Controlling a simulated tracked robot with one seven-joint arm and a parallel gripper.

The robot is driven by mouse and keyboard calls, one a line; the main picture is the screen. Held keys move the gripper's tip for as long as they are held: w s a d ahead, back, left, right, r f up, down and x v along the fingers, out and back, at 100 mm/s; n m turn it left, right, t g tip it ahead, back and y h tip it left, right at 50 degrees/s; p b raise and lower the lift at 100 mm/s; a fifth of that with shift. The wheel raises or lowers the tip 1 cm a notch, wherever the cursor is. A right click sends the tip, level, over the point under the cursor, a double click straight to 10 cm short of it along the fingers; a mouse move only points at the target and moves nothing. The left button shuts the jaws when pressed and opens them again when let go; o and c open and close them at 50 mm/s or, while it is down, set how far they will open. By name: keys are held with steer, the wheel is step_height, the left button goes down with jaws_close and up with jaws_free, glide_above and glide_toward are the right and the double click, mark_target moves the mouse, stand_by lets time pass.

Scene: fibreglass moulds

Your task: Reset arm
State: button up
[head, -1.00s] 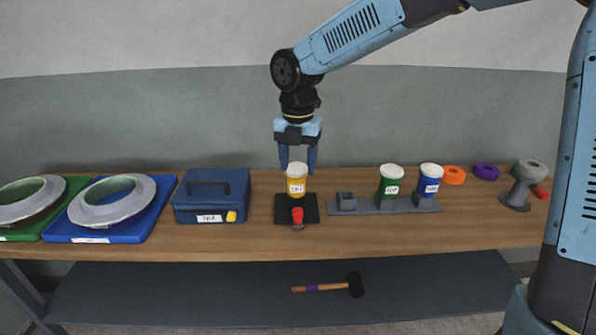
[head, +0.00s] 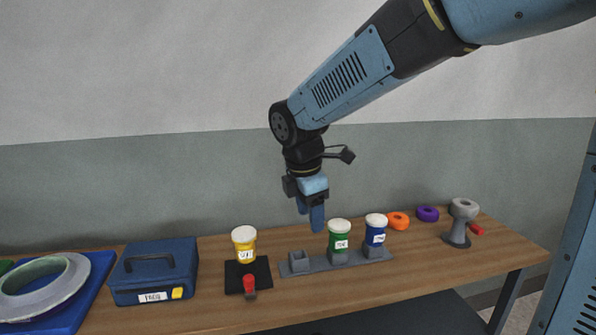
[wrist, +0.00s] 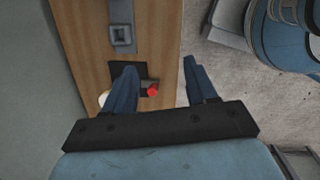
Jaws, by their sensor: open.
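My gripper (head: 311,217) points down above the bench in the head view, between the yellow jar and the green jar. Its two blue fingers are apart with nothing between them. In the wrist view my gripper (wrist: 160,88) is also open and empty. The yellow jar (head: 244,245) with a white lid stands on a black plate (head: 263,270). A red-topped piece (head: 249,284) sits at the front of that plate. In the wrist view the red top (wrist: 153,91) shows beside the left finger, and the jar is mostly hidden behind that finger.
A grey holder (head: 318,268) has an empty socket at its left, then a green jar (head: 339,242) and a blue jar (head: 375,236). A blue toolbox (head: 155,272) and a ring mould (head: 42,285) stand left. Orange (head: 398,221) and purple (head: 428,213) rings and a grey spool (head: 461,222) stand right.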

steer(key=s+d+r+m+t, duration=0.1)
steer(key=s+d+r+m, duration=0.1)
steer(key=s+d+m, duration=0.5)
steer(key=s+d+r+m+t+y, duration=0.1)
steer(key=s+d+r+m+t, duration=0.1)
steer(key=s+d+m, duration=0.6)
steer(key=d+r+m, duration=0.1)
steer(key=d+m, duration=0.5)
steer(key=m, duration=0.1)
steer(key=shift+d+m+t, duration=0.15)
steer(key=shift+m+t, duration=0.15)
steer(key=shift+m, duration=0.1)
